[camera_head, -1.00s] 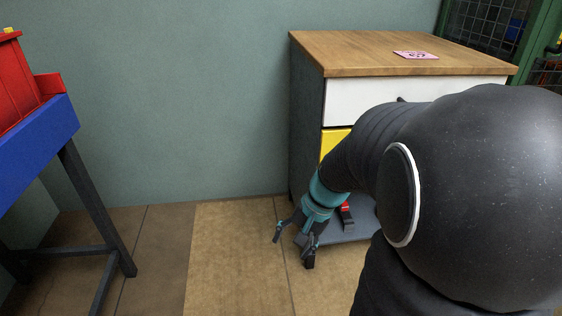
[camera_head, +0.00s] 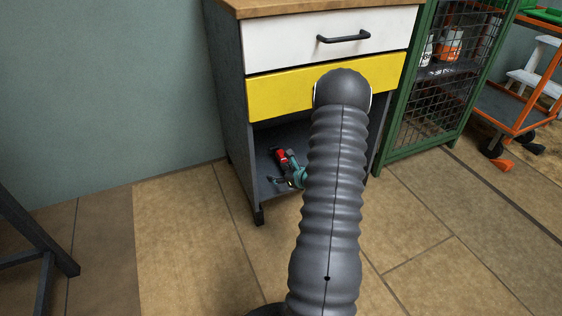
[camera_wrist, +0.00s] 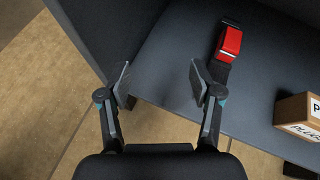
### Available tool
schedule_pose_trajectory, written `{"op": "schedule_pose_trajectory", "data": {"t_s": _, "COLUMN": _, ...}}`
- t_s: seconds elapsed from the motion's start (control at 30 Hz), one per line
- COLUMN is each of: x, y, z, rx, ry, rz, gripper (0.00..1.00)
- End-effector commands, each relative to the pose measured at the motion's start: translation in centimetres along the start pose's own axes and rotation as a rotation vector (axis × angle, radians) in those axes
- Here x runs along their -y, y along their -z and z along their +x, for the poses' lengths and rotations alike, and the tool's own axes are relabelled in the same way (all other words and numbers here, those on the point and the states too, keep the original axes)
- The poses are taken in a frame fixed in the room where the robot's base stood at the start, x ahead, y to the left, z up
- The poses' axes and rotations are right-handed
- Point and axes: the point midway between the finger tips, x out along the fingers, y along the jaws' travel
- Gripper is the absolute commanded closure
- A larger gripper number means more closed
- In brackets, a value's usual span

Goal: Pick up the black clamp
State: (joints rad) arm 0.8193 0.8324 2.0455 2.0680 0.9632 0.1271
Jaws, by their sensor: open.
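The clamp (camera_wrist: 230,40) lies on the grey bottom shelf of the cabinet. It has a bright red block on a black body. In the head view the red part of the clamp (camera_head: 279,155) shows inside the open lower compartment. My gripper (camera_wrist: 161,84) is open and empty in the wrist view, its fingers apart at the shelf's front edge. The clamp is ahead and to the right of the fingers, close beyond the right fingertip. In the head view my arm hides most of my gripper (camera_head: 284,180), which is at the compartment's opening.
A cardboard box (camera_wrist: 299,117) with lettering stands on the shelf at right. A dark side panel (camera_wrist: 105,30) bounds the shelf at left. The yellow drawer (camera_head: 285,92) is above the opening. A green mesh cage (camera_head: 425,100) stands right of the cabinet.

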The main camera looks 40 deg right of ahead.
Motion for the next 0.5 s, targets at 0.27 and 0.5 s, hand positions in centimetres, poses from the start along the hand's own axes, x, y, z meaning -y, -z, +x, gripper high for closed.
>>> {"op": "schedule_pose_trajectory", "data": {"t_s": 0.27, "x": 7.2, "y": 2.2, "z": 0.3, "rx": 0.043, "ry": 0.282, "rz": 0.242, "gripper": 0.35}}
{"op": "schedule_pose_trajectory", "data": {"t_s": 0.5, "x": 8.9, "y": 2.7, "z": 1.7, "rx": 0.052, "ry": 0.331, "rz": 0.28, "gripper": 0.35}}
